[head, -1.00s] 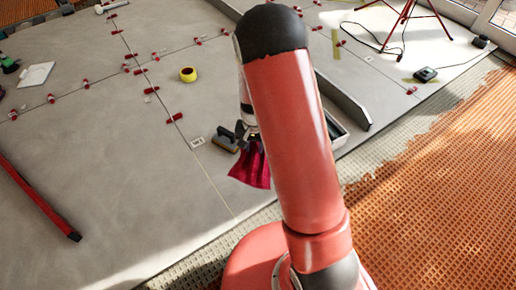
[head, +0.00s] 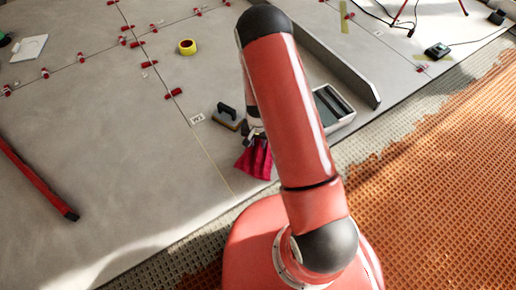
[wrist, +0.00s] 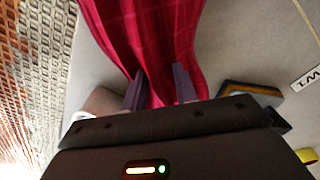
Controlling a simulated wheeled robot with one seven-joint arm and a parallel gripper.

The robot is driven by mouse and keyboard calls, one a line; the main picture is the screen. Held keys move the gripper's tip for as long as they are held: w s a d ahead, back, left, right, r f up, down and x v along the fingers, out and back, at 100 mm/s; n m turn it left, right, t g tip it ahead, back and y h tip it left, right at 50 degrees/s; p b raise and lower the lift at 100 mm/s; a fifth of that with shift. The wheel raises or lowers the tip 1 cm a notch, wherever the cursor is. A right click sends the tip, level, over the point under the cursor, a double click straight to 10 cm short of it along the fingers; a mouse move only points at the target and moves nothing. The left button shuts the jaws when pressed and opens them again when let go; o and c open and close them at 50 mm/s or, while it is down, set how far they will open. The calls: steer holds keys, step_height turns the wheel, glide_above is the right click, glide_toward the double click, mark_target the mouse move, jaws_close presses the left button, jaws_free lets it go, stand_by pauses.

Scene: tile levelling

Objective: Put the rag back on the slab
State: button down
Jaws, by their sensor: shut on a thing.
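The rag (head: 255,160) is a dark red cloth hanging from my gripper (head: 257,138), partly behind my arm in the head view. In the wrist view the rag (wrist: 150,40) runs between the two fingers of my gripper (wrist: 160,92), which are shut on it. The slab (head: 130,170) is the large grey tiled surface. The rag shows over the slab near its front edge; I cannot tell whether its lower end touches.
A float with a dark handle (head: 229,118) lies just beside the rag. A grey tray (head: 336,108) stands to the right behind my arm. Orange matting (head: 440,180) covers the right.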

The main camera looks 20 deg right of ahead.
mark_target(258, 148)
steer(key=shift+f+b, duration=0.4)
steer(key=shift+f, duration=1.7)
